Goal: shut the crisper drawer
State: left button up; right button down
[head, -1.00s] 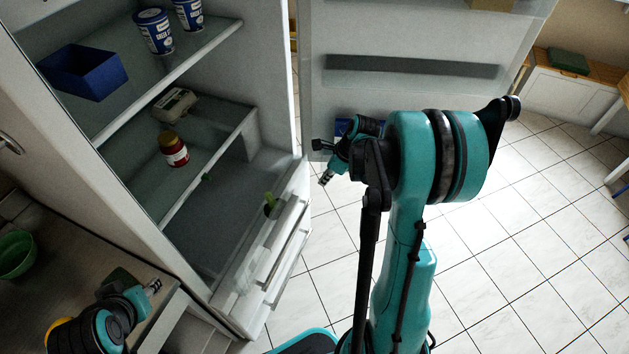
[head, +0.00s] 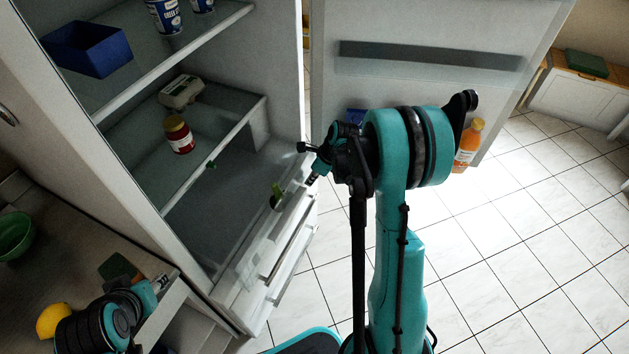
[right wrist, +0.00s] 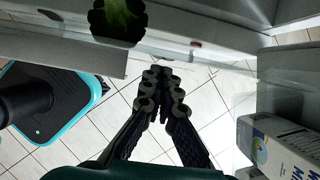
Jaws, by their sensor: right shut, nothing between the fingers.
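The crisper drawer (head: 243,268) is at the bottom of the fridge and sticks out past the shelf edges. It has a clear front, and a green vegetable in a dark round holder (head: 276,203) shows near its front; that vegetable is also at the top of the right wrist view (right wrist: 118,15). My right gripper (head: 311,181) is at the far end of the drawer front, beside the fridge door; whether it touches is unclear. In the right wrist view its fingers (right wrist: 160,75) are together and empty, just below the pale drawer edge. My left gripper (head: 159,283) is over the counter, its opening unclear.
The fridge door (head: 400,85) stands wide open behind my right arm, with an orange bottle (head: 467,146) on it. A carton (right wrist: 282,148) is close at right in the right wrist view. Shelves above hold a red jar (head: 179,135) and blue bin (head: 88,48). Tiled floor is clear at right.

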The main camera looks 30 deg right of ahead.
jog(key=shift+a, duration=0.1)
pick_arm(q)
jog(key=shift+r+p, duration=0.4)
jog(key=shift+r, duration=0.05)
pick_arm(e)
jog(key=w+a, duration=1.5)
jog(key=w, duration=0.5)
jog(key=shift+w+a, duration=0.15)
jog(key=shift+a, duration=0.2)
pick_arm(q)
jog(key=shift+s, duration=0.1)
